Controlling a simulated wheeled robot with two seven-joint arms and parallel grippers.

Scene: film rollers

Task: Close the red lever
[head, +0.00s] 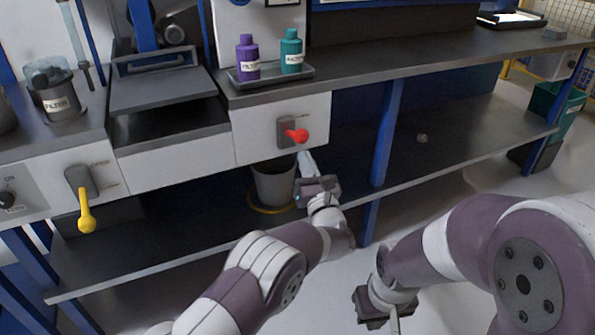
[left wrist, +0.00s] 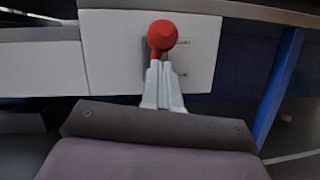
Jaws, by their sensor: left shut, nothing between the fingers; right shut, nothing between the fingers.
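The red lever (head: 297,135) sits on a white panel (head: 258,143) under the bench top, its round red knob pointing out to the right of its grey base in the head view. In the left wrist view the red knob (left wrist: 162,35) shows just past the fingertips, and it hides most of the base. My left gripper (head: 305,158) is shut and empty, with its tips just below the lever; they also show in the left wrist view (left wrist: 160,68). I cannot tell whether they touch it. My right gripper (head: 393,322) is shut and empty, low at the right, away from the bench.
A yellow lever (head: 86,220) hangs down on the left panel. A purple bottle (head: 247,58) and a teal bottle (head: 291,52) stand on a tray above the red lever. A grey bucket (head: 274,185) is below it. A blue post (head: 386,130) stands to the right.

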